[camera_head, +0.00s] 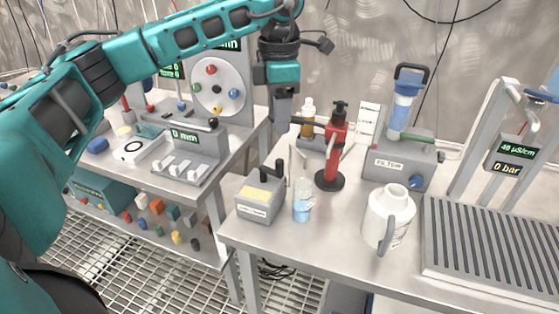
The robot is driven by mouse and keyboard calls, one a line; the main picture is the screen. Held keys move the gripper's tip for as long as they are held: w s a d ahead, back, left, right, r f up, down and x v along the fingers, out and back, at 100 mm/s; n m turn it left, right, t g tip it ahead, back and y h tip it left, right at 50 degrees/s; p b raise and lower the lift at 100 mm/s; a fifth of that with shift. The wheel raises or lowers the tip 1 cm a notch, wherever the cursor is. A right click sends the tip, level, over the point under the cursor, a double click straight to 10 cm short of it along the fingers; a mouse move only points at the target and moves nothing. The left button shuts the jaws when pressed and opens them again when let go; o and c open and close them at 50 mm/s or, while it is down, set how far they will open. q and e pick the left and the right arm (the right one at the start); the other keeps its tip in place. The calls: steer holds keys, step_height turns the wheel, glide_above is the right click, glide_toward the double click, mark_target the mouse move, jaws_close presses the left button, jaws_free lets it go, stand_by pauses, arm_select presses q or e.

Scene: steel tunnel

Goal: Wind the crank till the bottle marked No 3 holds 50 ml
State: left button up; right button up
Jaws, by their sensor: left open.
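My left gripper (282,120) hangs from the upper middle over the bench and points down. It is open, with nothing seen between its fingers; their gap is hard to make out from here. Below it stands a grey box (257,207) with a pale label and dark upright handles on top; one may be the crank (279,169). The gripper is above the box and apart from it. Right beside the box stands a small clear bottle (302,207) with pale blue liquid low in it. Its marking and level cannot be read. My right gripper is out of view.
A brown bottle (307,123) is farther back. A white jug (388,218), filter unit (397,165) and slatted drainer (490,245) fill the right. A gap separates the left bench.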

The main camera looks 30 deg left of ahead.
mark_target(279, 161)
arm_select(q)
step_height(279, 161, down, 12)
steer(key=shift+r, duration=0.1)
stand_by(0.4)
jaws_close()
